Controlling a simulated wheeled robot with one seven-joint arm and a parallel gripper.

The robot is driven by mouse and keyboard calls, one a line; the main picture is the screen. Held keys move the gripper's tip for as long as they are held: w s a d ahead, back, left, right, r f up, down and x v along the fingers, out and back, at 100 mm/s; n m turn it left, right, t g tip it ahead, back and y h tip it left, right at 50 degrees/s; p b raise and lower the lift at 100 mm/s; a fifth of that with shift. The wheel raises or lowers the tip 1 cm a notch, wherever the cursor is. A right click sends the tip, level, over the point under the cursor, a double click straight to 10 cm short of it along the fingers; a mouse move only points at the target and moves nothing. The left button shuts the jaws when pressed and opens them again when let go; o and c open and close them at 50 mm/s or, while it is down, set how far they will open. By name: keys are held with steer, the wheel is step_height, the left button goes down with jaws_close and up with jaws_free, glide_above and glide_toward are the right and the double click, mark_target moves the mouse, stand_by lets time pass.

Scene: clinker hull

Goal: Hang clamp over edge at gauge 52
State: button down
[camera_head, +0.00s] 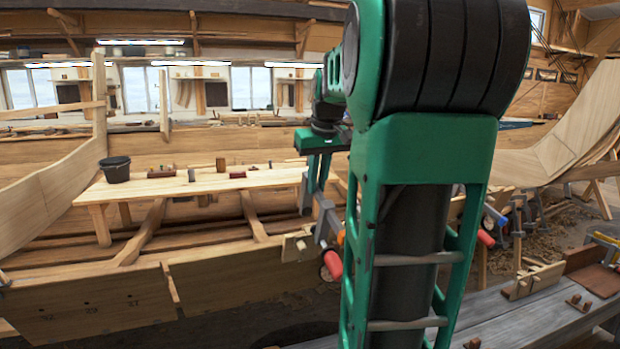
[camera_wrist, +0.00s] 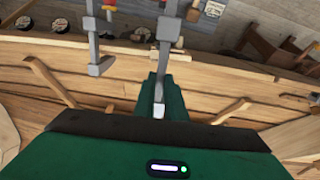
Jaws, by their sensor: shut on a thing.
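In the head view my gripper (camera_head: 316,192) points down left of my arm and is shut on a clamp (camera_head: 325,216). The clamp has a grey metal bar and a red handle (camera_head: 332,265). A pale wooden block (camera_head: 298,246) shows beside it; I cannot tell if it is part of the clamp. The clamp hangs by the upper edge of the near hull plank (camera_head: 220,281); contact is unclear. In the wrist view grey metal bars (camera_wrist: 165,32) show beyond my green housing.
A plank table inside the hull holds a black bucket (camera_head: 115,169) and small blocks. My arm hides the middle right. Another red-handled clamp (camera_head: 486,238) shows right of it. A grey bench (camera_head: 540,318) at lower right bears wooden pieces. Hull frames rise at the left.

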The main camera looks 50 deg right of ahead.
mark_target(316, 194)
steer(key=shift+x, duration=2.05)
steer(key=shift+s+d+f, duration=0.1)
steer(key=shift+s+f, duration=0.05)
steer(key=shift+f, duration=0.3)
steer(key=shift+s+d+f, duration=0.15)
steer(key=shift+f, duration=0.3)
steer(key=w+f, duration=0.3)
steer(key=shift+w+d+f, duration=0.1)
steer(key=shift+w+d, duration=0.05)
steer(key=shift+d, duration=0.05)
steer(key=shift+s+f, duration=0.1)
steer(key=shift+s, duration=0.25)
steer(key=shift+w+d+f, duration=0.1)
steer(key=shift+w+f, duration=0.05)
steer(key=shift+f, duration=0.2)
steer(key=shift+d+f, duration=0.15)
steer(key=shift+f, duration=0.5)
steer(key=shift+r, duration=0.1)
